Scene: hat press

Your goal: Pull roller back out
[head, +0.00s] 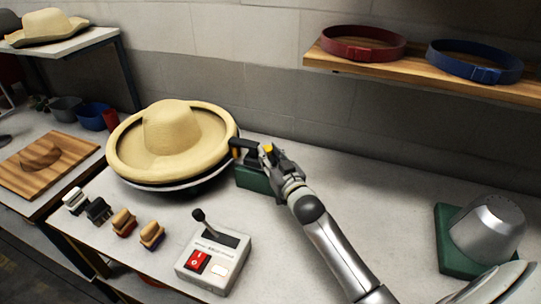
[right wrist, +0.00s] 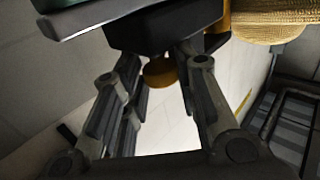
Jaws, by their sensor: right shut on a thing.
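The roller, a dark block with yellow ends (head: 246,146), sits at the right edge of a straw hat's (head: 172,128) brim, above a green base (head: 256,181). I cannot tell whether it touches the brim. My right gripper (head: 268,154) is shut on the roller from the right. In the right wrist view the dark roller body (right wrist: 160,25) lies between the fingers, and the hat brim (right wrist: 268,22) is at upper right. The hat rests on a round dark-edged stand, mostly hidden under it. My left gripper is not in view.
A control box (head: 212,258) with a lever and red switch stands in front. Several small brushes and blocks (head: 123,222) lie at left. A grey metal form (head: 487,228) on a green base is at right. A shelf (head: 430,72) holds red and blue bands. The table behind my arm is clear.

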